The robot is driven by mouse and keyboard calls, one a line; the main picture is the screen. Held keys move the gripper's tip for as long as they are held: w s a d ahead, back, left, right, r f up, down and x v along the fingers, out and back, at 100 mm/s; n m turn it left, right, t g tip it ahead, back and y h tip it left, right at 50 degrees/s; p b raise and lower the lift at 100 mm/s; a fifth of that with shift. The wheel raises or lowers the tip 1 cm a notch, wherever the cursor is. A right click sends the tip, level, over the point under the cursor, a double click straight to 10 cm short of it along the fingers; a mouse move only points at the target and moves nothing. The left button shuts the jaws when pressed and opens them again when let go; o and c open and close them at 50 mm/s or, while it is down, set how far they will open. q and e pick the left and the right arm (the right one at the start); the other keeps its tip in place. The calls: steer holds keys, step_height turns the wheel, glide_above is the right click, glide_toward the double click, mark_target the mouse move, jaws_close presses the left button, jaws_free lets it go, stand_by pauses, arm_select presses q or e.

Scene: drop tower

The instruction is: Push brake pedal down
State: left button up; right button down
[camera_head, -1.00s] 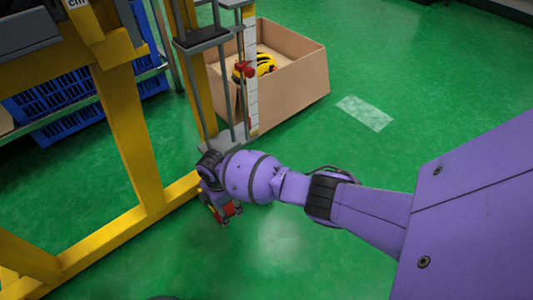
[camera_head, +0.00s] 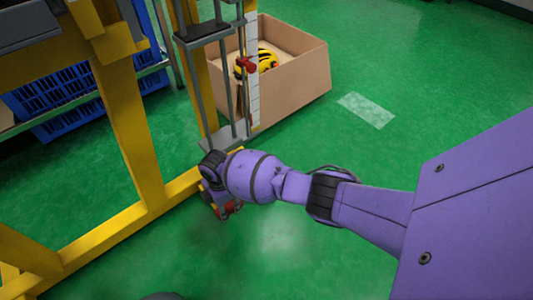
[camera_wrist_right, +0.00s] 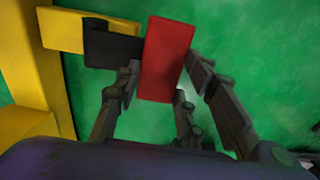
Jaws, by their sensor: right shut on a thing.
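The red brake pedal (camera_wrist_right: 166,58) shows in the right wrist view as a red plate on a black arm (camera_wrist_right: 112,45) that joins a yellow bar (camera_wrist_right: 65,30). My right gripper (camera_wrist_right: 165,88) has its fingers on both sides of the pedal and is shut on it. In the head view the right gripper (camera_head: 224,210) is low beside the yellow frame, and a little of the red pedal (camera_head: 232,206) shows at its fingers. My wrist hides most of the pedal there. The left gripper is in neither view.
The yellow frame (camera_head: 130,125) of the drop tower stands at left, with blue crates (camera_head: 75,100) behind it. Green floor is clear at right.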

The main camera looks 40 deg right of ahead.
mark_target(230, 213)
steer(key=shift+s+f+t+p, duration=0.45)
steer(key=shift+t+p, duration=0.25)
steer(key=shift+p, duration=0.1)
steer(key=shift+f+t, duration=0.35)
steer(key=shift+t, duration=0.05)
steer(key=shift+s+f, duration=0.15)
steer(key=shift+f, duration=0.2)
steer(key=shift+s+f+t, duration=0.1)
steer(key=shift+f+t, duration=0.3)
steer(key=shift+f, duration=0.25)
steer(key=shift+s+f, duration=0.1)
steer(key=shift+s, duration=0.05)
steer(key=c, duration=1.1)
jaws_free()
steer(key=shift+f, duration=0.1)
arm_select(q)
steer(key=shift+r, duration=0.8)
